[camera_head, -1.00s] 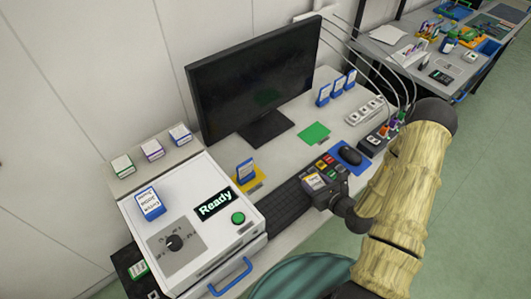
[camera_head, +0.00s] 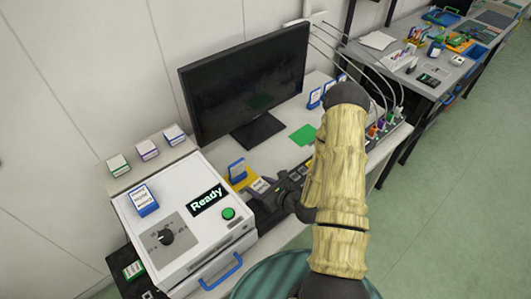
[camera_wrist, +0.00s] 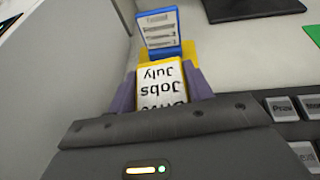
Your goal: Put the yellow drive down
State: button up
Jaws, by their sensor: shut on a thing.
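The yellow drive (camera_wrist: 162,82), with a white label reading "Jobs July", is between the purple fingers of my gripper (camera_wrist: 163,88) in the wrist view. The gripper is shut on it. In the head view the drive (camera_head: 260,186) shows small at the tip of my gripper (camera_head: 264,188), beside a yellow mat (camera_head: 243,183). A blue drive (camera_wrist: 161,32) stands upright on the yellow mat (camera_wrist: 184,52), just beyond the held drive. It also shows in the head view (camera_head: 237,170). Whether the held drive touches the mat, I cannot tell.
A white machine (camera_head: 185,215) with a "Ready" display stands left of my gripper, with a blue-labelled drive (camera_head: 143,200) on top. A monitor (camera_head: 245,85) stands behind. A green mat (camera_head: 303,135) lies bare on the desk. A keyboard (camera_wrist: 290,112) is close at right.

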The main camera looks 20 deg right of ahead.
jog(key=shift+a, duration=0.1)
dwell(0.3)
jog(key=w+b, duration=0.1)
jog(key=w, duration=0.1)
jog(key=w+d+b, duration=0.1)
jog(key=w+b, duration=0.1)
jog(key=w, duration=0.1)
jog(key=w+d+b, duration=0.1)
jog(key=w+b, duration=0.1)
jog(key=shift+w+d+f, duration=0.1)
jog(key=shift+w+d, duration=0.05)
jog(key=w+d+r+m+h+b, duration=0.1)
jog(key=w+d+r+b, duration=0.2)
jog(key=w, duration=0.4)
jog(key=shift+w+r+t+h+b, duration=0.3)
jog(key=shift+r+t+b, duration=0.15)
jog(key=shift+r, duration=0.3)
jog(key=shift+f, duration=0.1)
